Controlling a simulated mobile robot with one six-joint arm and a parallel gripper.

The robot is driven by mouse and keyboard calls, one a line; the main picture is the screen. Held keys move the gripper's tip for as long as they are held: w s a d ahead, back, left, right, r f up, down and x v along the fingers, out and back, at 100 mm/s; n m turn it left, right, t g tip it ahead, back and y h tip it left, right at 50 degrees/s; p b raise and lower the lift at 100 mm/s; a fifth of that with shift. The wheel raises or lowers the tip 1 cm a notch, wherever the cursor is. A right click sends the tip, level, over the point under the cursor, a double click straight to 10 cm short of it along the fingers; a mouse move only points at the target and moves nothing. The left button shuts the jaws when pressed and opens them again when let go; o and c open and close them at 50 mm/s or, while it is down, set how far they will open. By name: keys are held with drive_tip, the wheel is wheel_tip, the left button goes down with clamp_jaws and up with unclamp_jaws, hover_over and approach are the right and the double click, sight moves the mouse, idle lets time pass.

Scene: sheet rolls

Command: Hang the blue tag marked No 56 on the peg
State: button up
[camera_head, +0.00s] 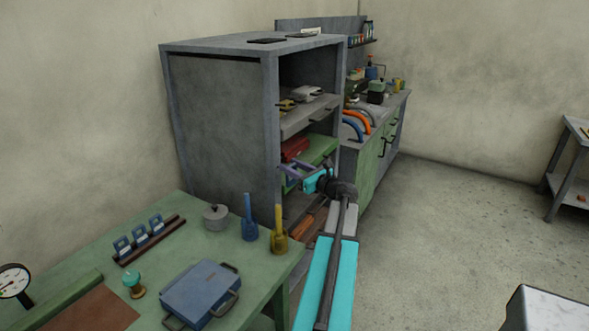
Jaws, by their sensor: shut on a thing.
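My gripper (288,174) is in front of the open grey cabinet, level with its middle shelves. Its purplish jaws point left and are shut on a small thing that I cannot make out. Three blue pieces with pale faces (140,236) stand in a row on a dark strip on the green table. They may be tags, but their markings are too small to read. I cannot pick out the tag marked No 56 or the peg.
The green table (190,248) holds a blue case (201,291), a grey pot (216,217), and blue (249,218) and yellow (279,231) upright tools. The grey cabinet (222,125) stands behind. A green-fronted bench (368,171) adjoins it.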

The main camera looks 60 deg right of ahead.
drive_tip(key=shift+w+f, duration=0.1)
drive_tip(key=shift+w, duration=1.35)
